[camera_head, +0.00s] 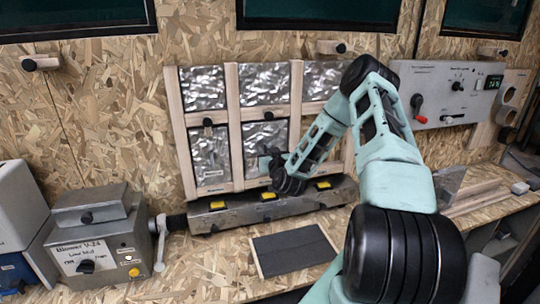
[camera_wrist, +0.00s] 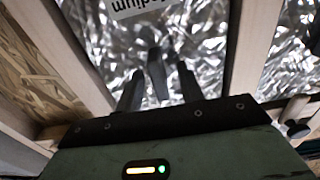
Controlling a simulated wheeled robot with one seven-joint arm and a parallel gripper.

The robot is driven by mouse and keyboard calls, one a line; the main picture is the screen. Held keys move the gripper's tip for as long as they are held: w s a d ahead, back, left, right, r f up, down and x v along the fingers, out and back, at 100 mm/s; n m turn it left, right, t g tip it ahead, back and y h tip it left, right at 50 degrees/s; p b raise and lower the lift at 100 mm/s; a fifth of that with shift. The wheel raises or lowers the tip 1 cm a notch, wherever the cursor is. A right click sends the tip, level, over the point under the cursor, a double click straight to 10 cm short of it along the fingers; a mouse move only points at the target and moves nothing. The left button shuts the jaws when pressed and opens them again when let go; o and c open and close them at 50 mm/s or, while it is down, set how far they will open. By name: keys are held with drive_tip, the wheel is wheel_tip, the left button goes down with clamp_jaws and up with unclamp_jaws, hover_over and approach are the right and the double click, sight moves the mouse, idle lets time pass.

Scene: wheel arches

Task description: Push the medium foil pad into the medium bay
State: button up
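The medium foil pad (camera_wrist: 205,60) fills much of the wrist view. It is crinkled silver with a white label reading "Medium", upside down. It lies between two wooden uprights of the bay (camera_wrist: 253,45). In the head view, a foil pad (camera_head: 262,138) fills the lower middle bay of the wooden frame (camera_head: 236,135), and my gripper (camera_head: 267,162) is at its lower part.
Other foil pads fill the lower left bay (camera_head: 209,158) and the upper bays (camera_head: 263,83). A grey bar with yellow marks (camera_head: 235,212) lies below the frame. A grey blower box (camera_head: 97,240) stands left, and a dark mat (camera_head: 293,250) lies on the bench. A control panel (camera_head: 448,92) is right.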

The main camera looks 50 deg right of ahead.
drive_tip(key=p+v, duration=0.8)
drive_tip(key=v, duration=1.7)
drive_tip(key=shift+a+p, duration=0.25)
drive_tip(key=shift+p, duration=0.15)
